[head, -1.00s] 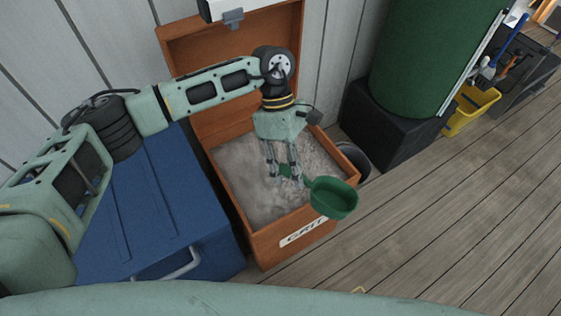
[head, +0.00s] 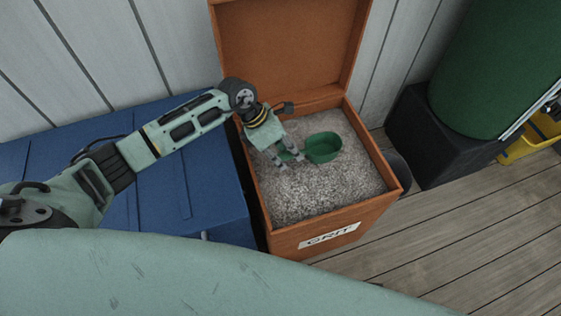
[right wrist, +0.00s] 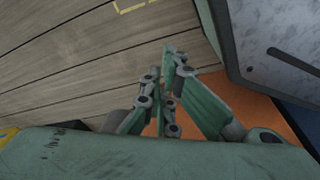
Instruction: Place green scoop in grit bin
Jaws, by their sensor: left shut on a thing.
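The green scoop (head: 323,147) is a round cup with a short handle that runs into my left gripper (head: 288,162). My left gripper is shut on the handle and points down inside the open grit bin. The scoop's cup is upright over the grit, close to its surface; I cannot tell whether it touches. The grit bin (head: 285,243) is an orange-brown box with a GRIT label on its front, its lid up at the back, and grey grit inside. My right gripper (right wrist: 163,68) shows in the right wrist view with its fingers drawn together and nothing visible between them.
A blue chest (head: 150,190) stands close against the bin's left side. A green barrel (head: 490,70) on a black block (head: 440,150) stands to the right, with a yellow bucket (head: 532,138) beyond. The plank floor (head: 480,230) at front right is clear.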

